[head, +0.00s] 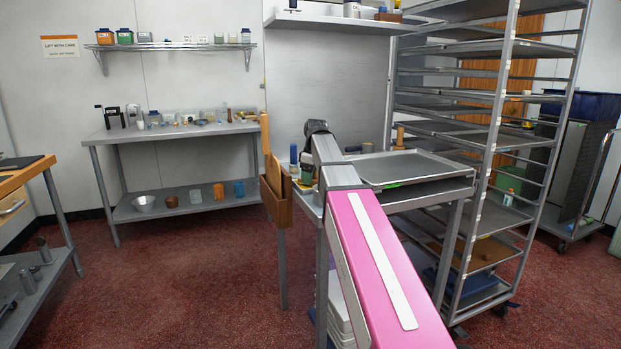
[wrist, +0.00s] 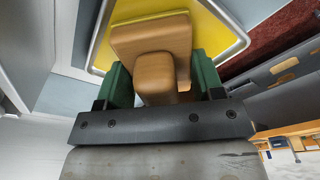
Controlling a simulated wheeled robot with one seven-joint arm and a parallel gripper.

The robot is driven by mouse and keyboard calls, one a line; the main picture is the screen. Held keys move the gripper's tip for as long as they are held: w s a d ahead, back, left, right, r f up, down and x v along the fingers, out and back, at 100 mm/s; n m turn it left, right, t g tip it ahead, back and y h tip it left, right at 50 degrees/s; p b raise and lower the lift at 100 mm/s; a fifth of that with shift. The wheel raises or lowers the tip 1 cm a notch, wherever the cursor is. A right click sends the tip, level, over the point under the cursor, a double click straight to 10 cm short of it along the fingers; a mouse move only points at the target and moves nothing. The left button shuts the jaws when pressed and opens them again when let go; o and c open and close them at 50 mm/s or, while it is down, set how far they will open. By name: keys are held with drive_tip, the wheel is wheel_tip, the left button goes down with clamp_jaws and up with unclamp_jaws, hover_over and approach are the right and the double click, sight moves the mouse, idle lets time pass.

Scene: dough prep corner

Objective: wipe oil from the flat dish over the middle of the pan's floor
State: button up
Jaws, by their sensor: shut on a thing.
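In the wrist view my gripper (wrist: 162,82) has its two green fingers closed on a light wooden tool (wrist: 150,38), which has a narrow grip and a wider block beyond it. Whatever is on the block's far face is hidden. Beyond the block lies a yellow surface with a pale raised rim, which looks like the flat dish (wrist: 216,38). I cannot tell whether the tool touches it. In the head view the pan (head: 415,168) is a wide grey metal tray on the steel table, right of my arm. My arm hides most of my gripper and the dish there.
A tall rack of trays (head: 490,130) stands just right of the pan. A wooden box (head: 277,198) hangs at the table's left side. A bottle with a blue cap (head: 294,155) stands near my wrist. A steel bench (head: 180,132) with small items is at the back left.

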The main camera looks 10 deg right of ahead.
drive_tip(key=shift+r, duration=3.35)
